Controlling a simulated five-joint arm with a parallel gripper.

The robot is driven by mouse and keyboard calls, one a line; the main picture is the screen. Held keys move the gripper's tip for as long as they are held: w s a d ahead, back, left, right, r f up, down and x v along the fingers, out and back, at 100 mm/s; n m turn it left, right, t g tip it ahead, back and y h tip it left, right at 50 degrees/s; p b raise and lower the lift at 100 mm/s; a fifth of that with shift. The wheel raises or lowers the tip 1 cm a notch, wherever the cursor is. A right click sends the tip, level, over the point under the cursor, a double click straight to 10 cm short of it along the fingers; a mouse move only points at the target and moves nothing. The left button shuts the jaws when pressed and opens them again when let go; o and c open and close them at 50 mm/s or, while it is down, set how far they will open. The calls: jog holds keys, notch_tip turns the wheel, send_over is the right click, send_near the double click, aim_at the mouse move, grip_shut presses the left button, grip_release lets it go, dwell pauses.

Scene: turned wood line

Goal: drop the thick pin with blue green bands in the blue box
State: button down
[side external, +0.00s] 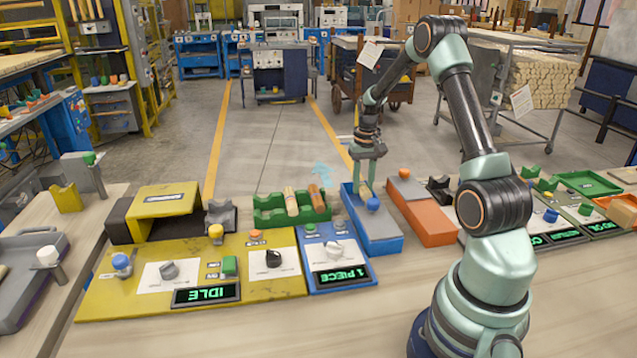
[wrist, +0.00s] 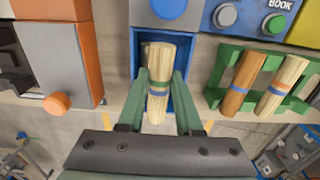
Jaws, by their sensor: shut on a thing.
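The thick pale wooden pin (wrist: 168,60) has a green and a blue band round its middle. In the wrist view my gripper (wrist: 159,84) is shut on it, one finger on each side. The blue box (wrist: 186,95) lies behind the pin in that view, its walls showing around it. In the side view my gripper (side external: 366,168) points down over the far end of the blue box (side external: 385,246). There the pin is small and partly hidden by the fingers, so its exact height over the box is hard to tell.
Left of the blue box, a green rack (side external: 268,216) holds a pale pin (side external: 291,201) and a brown pin (side external: 316,198). An orange box (side external: 430,222) stands close on the right. A blue panel (side external: 309,274) reads "1 PIECE"; a yellow panel (side external: 130,297) reads "IDLE".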

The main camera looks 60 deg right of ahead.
jog(key=shift+f, duration=0.25)
jog(key=c, duration=0.5)
grip_release()
jog(key=shift+r, duration=0.1)
jog(key=shift+r, duration=2.95)
